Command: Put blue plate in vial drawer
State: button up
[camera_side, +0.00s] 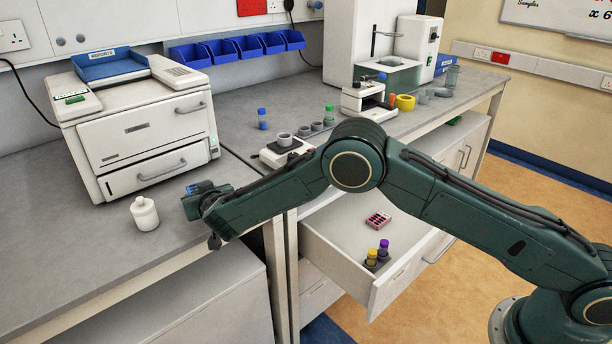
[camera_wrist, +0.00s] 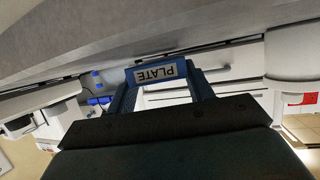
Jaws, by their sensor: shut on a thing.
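A blue plate (camera_wrist: 163,72) with a pale label reading PLATE, upside down in the wrist view, sits between the fingers of my gripper (camera_wrist: 163,88). My gripper is shut on it. In the side view the blue of the plate (camera_side: 203,187) shows at my gripper (camera_side: 200,200), above the left bench and right of a white bottle; most of the plate is hidden there. The vial drawer (camera_side: 320,232) is pulled open below the right bench. Inside are a pink rack (camera_side: 378,219) and a dark holder with a purple-capped vial (camera_side: 384,246) and a yellow-capped vial (camera_side: 371,256).
The white bottle (camera_side: 145,214) stands near my gripper. A printer (camera_side: 140,125) with a blue tray stands behind it. Vials and instruments stand on the right bench. My arm passes over the drawer; bare drawer floor shows at its left and middle.

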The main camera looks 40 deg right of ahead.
notch_tip(320, 180, up, 19)
dwell(0.5)
jog(key=shift+d, duration=0.1)
dwell(0.5)
jog(key=s+d+f, duration=0.4)
jog(key=s+d, duration=0.7)
jog(key=s+d+f+m+h, duration=0.1)
jog(key=s+d+f, duration=0.3)
jog(key=s+d, duration=0.7)
jog(key=shift+s+d+f, duration=0.25)
jog(key=shift+s+d, duration=0.15)
jog(key=shift+w+g, duration=0.1)
jog(key=shift+g, duration=0.2)
